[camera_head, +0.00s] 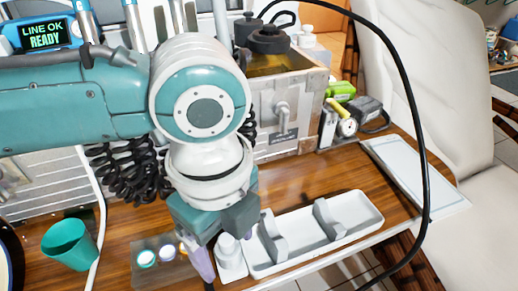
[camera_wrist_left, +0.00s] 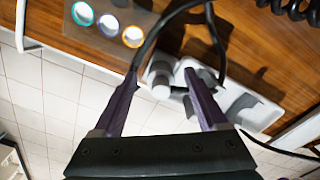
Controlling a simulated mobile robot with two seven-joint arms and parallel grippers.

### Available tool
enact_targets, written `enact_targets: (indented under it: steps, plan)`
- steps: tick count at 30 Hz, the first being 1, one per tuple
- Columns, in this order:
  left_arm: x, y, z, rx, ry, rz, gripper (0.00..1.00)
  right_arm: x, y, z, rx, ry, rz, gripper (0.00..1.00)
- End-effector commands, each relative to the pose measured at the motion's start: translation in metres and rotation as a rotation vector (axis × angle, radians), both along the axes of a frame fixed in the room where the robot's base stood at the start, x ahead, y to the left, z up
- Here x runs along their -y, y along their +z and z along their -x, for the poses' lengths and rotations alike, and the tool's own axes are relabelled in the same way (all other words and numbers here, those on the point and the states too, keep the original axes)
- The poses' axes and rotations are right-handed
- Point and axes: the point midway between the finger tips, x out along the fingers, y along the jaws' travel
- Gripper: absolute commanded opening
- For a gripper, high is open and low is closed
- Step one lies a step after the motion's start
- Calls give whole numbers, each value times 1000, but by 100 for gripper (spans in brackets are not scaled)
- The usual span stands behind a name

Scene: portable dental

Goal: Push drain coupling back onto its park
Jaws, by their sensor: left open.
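My left gripper (camera_head: 228,260) points down at the front edge of the wooden counter, its purple fingers apart. In the left wrist view the open fingers (camera_wrist_left: 160,73) lie on either side of a pale rounded piece (camera_wrist_left: 160,76), with nothing clearly gripped. This pale piece also shows in the head view (camera_head: 230,247), beside the left end of the white tray. It may be the drain coupling or its park; I cannot tell which, nor whether they are seated together. A black hose (camera_wrist_left: 150,42) curves close by the fingers in the wrist view. My right gripper is not in view.
The white tray (camera_head: 370,206) with upright holders lies right of the gripper. Several coloured-ring pots (camera_head: 146,258) and a green cup (camera_head: 70,244) stand to the left. A metal tank (camera_head: 285,105) stands behind. A long black hose (camera_head: 412,95) arcs down the right side.

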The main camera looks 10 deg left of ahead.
Motion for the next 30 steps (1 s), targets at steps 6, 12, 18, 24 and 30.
enact_targets:
  steps: [6, 12, 18, 24, 30]
  plan:
    - [0, 1, 0, 1, 0, 0, 75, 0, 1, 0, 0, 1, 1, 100]
    - [0, 27, -1, 3, 0, 3, 75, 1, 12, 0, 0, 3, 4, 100]
    - [1, 69, -1, 3, 0, 3, 75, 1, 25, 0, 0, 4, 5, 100]
    - [0, 95, -1, 2, 1, 1, 75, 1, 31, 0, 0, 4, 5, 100]
    - [0, 100, 0, 0, 1, -1, 75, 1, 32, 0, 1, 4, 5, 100]
